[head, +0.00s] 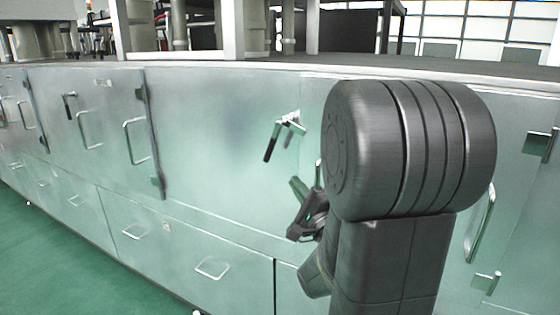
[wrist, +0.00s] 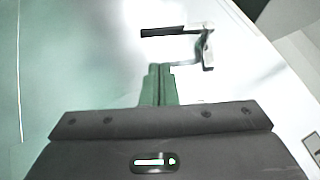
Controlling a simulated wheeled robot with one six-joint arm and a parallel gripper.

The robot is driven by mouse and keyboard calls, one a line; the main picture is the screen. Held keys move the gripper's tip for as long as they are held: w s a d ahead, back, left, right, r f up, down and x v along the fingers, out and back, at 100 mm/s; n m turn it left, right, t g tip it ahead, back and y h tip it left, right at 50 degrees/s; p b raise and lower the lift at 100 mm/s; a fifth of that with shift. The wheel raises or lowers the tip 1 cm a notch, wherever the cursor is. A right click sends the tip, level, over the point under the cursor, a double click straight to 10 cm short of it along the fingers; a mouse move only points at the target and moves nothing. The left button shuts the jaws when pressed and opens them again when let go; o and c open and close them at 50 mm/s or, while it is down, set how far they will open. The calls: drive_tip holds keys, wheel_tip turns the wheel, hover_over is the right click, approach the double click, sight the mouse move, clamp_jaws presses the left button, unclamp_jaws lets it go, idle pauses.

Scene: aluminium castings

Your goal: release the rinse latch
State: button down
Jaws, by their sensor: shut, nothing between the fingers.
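A metal lever latch (head: 289,126) with a black grip sticks out from the pale green cabinet front, near the middle of the head view. Its grip hangs down and to the left. I see no label naming it as the rinse latch. In the wrist view the latch (wrist: 207,45) lies just beyond the fingertips, its black grip pointing left. My gripper (head: 297,186) is below the latch in the head view, partly hidden behind my arm. In the wrist view my gripper's fingers (wrist: 160,70) are together and empty. Contact with the latch cannot be told.
A similar black-grip lever (head: 69,105) is on a door further left. Cabinet doors and drawers have protruding loop handles, such as the drawer handle (head: 212,268). The green floor (head: 60,260) at lower left is clear. My arm hides part of the cabinet front.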

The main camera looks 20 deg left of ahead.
drive_tip(key=p+x, duration=0.2)
drive_tip(key=x, duration=0.8)
drive_tip(key=shift+p, duration=0.3)
drive_tip(key=shift+f+b, duration=0.15)
drive_tip(key=shift+b, duration=0.2)
drive_tip(key=shift+a+m+t+b, duration=0.25)
drive_tip(key=shift+m+t+b, duration=0.05)
drive_tip(key=shift+b, duration=0.25)
